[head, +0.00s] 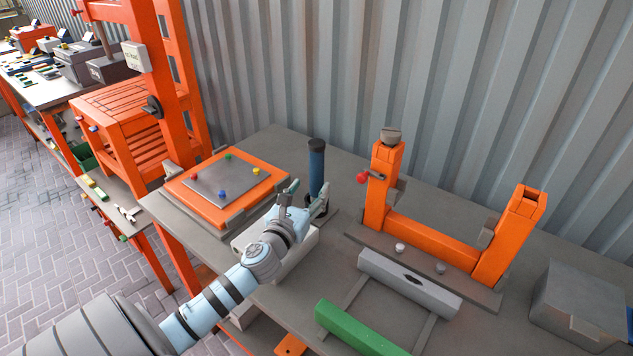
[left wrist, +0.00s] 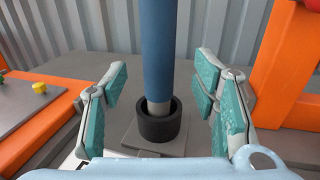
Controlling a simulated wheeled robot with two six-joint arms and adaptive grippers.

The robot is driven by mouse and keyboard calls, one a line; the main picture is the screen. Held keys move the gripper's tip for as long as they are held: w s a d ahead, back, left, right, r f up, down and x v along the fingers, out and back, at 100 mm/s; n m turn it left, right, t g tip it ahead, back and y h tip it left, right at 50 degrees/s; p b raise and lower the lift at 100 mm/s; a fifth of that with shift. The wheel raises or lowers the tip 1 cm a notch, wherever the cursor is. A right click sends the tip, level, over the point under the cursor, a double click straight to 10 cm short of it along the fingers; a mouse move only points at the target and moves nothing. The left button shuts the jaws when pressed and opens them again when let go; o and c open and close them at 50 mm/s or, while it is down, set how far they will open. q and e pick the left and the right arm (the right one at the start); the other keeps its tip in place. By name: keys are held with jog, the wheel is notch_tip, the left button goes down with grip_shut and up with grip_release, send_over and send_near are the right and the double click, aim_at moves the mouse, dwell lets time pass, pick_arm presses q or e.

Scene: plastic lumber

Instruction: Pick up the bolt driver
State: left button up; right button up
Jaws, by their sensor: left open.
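The bolt driver (head: 316,168) stands upright on the grey table, with a blue shaft and a dark top. In the left wrist view its blue shaft (left wrist: 158,50) rises from a black round holder (left wrist: 160,122) on a square grey plate. My left gripper (head: 306,198) is open at the driver's lower part. In the left wrist view the teal finger pads of the left gripper (left wrist: 163,104) are on either side of the shaft, with a gap on both sides. The shaft's top is outside the left wrist view. My right gripper is not in view.
An orange-framed board (head: 258,178) with coloured knobs lies to the left. An orange U-shaped frame (head: 430,240) stands to the right. A grey bar (head: 410,284) and a green bar (head: 355,330) lie in front. A corrugated wall (head: 420,70) closes the back.

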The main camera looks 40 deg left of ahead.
aim_at(314, 181)
pick_arm(q)
jog(key=x, duration=0.5)
jog(key=shift+w+a+r, duration=0.15)
jog(key=shift+w, duration=0.15)
grip_shut()
